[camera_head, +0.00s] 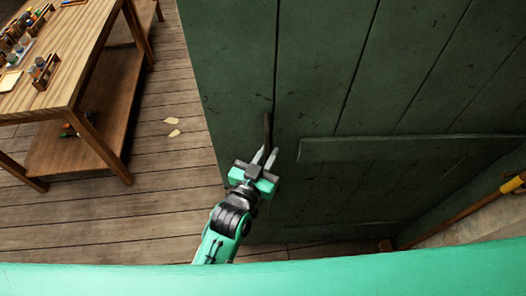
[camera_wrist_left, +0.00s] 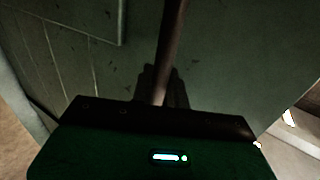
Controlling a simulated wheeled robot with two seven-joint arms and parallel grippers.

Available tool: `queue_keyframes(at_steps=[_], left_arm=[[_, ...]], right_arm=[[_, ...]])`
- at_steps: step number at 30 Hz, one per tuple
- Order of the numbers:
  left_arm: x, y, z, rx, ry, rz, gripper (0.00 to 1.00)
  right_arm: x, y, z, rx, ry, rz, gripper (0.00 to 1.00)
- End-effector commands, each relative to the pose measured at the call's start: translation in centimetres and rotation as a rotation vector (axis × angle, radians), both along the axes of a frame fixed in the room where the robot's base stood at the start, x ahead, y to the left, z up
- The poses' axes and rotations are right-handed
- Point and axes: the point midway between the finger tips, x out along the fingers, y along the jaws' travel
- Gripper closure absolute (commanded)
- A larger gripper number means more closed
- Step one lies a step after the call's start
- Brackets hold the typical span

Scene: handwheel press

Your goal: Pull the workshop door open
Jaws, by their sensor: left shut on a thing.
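The green plank workshop door (camera_head: 370,75) fills the middle and right of the head view. Its left edge stands beside open floor, so the door appears to be ajar. A dark upright bar handle (camera_head: 268,128) is on the door near that left edge. My left gripper (camera_head: 265,158) is shut on the handle at its lower part. In the left wrist view the handle (camera_wrist_left: 171,45) runs up from between the fingers (camera_wrist_left: 162,88), with the door face (camera_wrist_left: 215,70) behind it. My right gripper is in neither view.
A wooden workbench (camera_head: 75,52) with small jars and racks stands at the upper left. Two pale scraps (camera_head: 172,133) lie on the plank floor (camera_head: 110,225). A yellow-and-black-ended pole (camera_head: 512,184) is at the right.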

Motion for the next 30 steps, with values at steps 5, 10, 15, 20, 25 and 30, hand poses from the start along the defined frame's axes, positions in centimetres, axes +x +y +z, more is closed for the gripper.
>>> queue_keyframes(at_steps=[5,10,15,20,25,30], left_arm=[[0.0,-0.2,0.4,-0.006,-0.006,-0.003,1.00],[0.0,-0.2,0.4,-0.006,-0.006,-0.003,1.00],[0.0,-0.1,0.3,-0.005,-0.004,-0.002,0.65],[0.0,-0.1,0.2,-0.003,-0.003,-0.001,0.65],[-0.4,0.2,0.0,-0.002,-0.002,-0.001,0.65],[-2.5,1.2,-0.3,-0.002,-0.002,-0.001,0.65]], right_arm=[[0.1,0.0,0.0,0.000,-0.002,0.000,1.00],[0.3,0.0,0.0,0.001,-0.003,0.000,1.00],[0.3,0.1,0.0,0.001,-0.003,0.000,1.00],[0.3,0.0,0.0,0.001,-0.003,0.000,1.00],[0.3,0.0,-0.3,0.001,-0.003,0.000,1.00],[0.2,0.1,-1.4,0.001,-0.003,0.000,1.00]])
